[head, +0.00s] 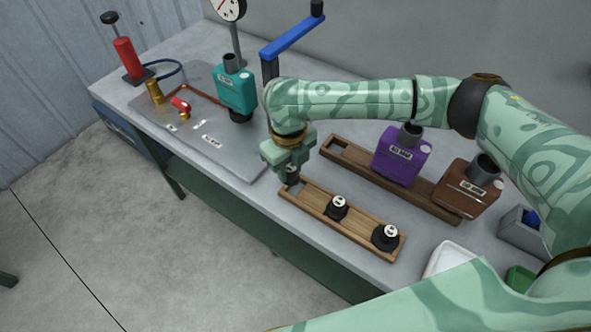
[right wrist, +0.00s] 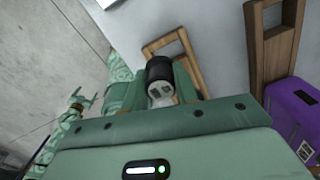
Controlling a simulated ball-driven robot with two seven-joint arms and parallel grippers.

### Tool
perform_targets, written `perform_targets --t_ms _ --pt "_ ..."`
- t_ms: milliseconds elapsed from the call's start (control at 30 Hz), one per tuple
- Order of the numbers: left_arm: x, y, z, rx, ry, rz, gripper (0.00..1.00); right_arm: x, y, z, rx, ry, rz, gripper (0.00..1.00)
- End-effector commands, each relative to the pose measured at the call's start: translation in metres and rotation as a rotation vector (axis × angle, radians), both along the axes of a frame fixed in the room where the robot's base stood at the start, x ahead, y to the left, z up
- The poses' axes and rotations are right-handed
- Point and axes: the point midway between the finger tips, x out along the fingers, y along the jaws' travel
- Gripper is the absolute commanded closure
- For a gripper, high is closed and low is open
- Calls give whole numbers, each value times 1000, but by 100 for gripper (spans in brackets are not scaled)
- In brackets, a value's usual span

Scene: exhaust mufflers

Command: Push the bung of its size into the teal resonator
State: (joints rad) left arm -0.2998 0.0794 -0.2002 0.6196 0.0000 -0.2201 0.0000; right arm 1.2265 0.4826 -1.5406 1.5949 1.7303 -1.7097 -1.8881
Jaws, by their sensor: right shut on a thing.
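The teal resonator (head: 236,88) stands upright on a grey metal plate at the back left, with a dark pipe on top and a black fitting at its base. My right gripper (head: 291,172) is at the left end of the wooden bung tray (head: 313,207), shut on a small black bung (head: 293,178). In the right wrist view this bung (right wrist: 160,78) shows a pale marked end face between the fingers. Whether it is clear of the tray is hard to tell. A medium bung (head: 337,207) and a larger bung (head: 386,237) sit in the tray. My left gripper (right wrist: 84,99) is small in the right wrist view.
A purple resonator (head: 402,158) and a brown resonator (head: 467,189) stand on a wooden rack (head: 345,156). A red hand pump (head: 127,57), a red-handled valve (head: 181,105), a dial gauge (head: 229,8) and a blue lever (head: 292,37) stand around the plate.

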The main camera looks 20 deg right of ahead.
Motion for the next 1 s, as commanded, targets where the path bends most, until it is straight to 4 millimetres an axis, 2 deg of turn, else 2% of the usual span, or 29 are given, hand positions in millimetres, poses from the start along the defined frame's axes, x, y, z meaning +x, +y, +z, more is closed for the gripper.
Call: perform_targets --t_ms 33,200,300,500,700,1000 --pt "1 0 8 0 -4 0 20 -2 9 16 2 -5 3 91" --pt "4 0 21 0 -10 0 20 -14 39 52 1 -4 5 91" --pt "5 0 25 0 -12 0 20 -23 64 60 0 -2 5 91" --pt "6 0 30 0 -15 0 20 -36 99 75 -1 -1 2 91" --pt "6 0 32 0 -16 0 20 -42 115 82 -1 0 0 91" --pt "6 0 32 0 -16 0 20 -43 118 82 -1 1 -2 91"
